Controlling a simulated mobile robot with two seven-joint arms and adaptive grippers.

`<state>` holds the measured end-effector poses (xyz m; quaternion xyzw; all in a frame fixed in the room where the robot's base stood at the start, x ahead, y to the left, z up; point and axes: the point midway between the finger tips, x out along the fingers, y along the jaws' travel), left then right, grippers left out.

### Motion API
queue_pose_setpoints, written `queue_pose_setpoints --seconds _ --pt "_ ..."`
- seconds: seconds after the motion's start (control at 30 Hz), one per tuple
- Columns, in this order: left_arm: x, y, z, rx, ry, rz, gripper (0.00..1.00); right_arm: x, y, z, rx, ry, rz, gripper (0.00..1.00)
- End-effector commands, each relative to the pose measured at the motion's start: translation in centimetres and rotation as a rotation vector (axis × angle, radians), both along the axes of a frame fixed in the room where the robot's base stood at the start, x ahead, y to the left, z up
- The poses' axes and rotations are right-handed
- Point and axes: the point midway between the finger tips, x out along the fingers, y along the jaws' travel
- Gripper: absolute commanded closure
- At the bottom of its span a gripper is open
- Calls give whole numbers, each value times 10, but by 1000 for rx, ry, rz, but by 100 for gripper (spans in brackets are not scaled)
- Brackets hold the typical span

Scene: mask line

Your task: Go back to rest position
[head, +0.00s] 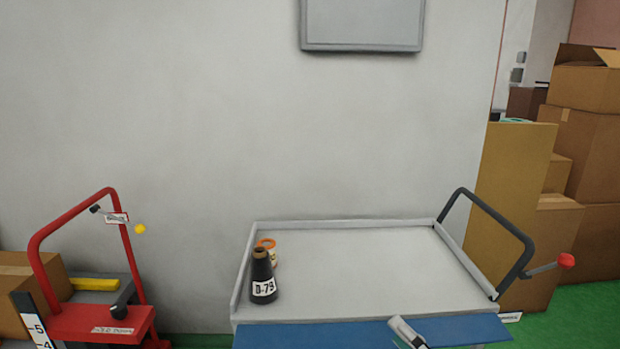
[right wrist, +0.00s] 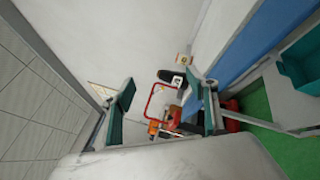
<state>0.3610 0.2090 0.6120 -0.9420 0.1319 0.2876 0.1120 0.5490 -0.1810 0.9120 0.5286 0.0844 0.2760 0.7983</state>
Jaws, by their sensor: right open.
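My right gripper (head: 408,333) shows only in part at the bottom edge of the head view, in front of the cart's blue front edge. In the right wrist view its two dark green fingers (right wrist: 166,104) stand wide apart with nothing held between them. A black cone labelled D-79 (head: 262,280) stands upright on the left end of the cart's grey top (head: 360,265), apart from the gripper. An orange and white spool (head: 267,245) stands just behind the cone, partly hidden by it. My left gripper is not in view.
A red hand truck (head: 100,318) stands left of the cart. The cart's black handle (head: 524,240) rises at right, with cardboard boxes (head: 585,145) beyond. A grey panel (head: 362,22) hangs on the wall. A teal bin (right wrist: 301,64) shows at right in the wrist view.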

Motion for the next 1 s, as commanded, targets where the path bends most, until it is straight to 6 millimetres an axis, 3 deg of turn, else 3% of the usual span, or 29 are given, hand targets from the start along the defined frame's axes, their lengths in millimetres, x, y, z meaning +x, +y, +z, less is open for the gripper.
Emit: queue_pose_setpoints --seconds 0.27,0.5,0.6,0.8,1.0 --pt "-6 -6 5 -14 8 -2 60 -41 -35 -106 672 514 -205 42" --pt "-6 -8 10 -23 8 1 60 -119 -41 -222 1193 951 -453 42" --pt "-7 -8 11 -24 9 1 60 -154 -34 -256 1353 1089 -543 42" --pt "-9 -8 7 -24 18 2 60 -193 -23 -289 1520 1230 -641 42" --pt "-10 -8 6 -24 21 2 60 -197 -21 -292 1539 1245 -651 42"
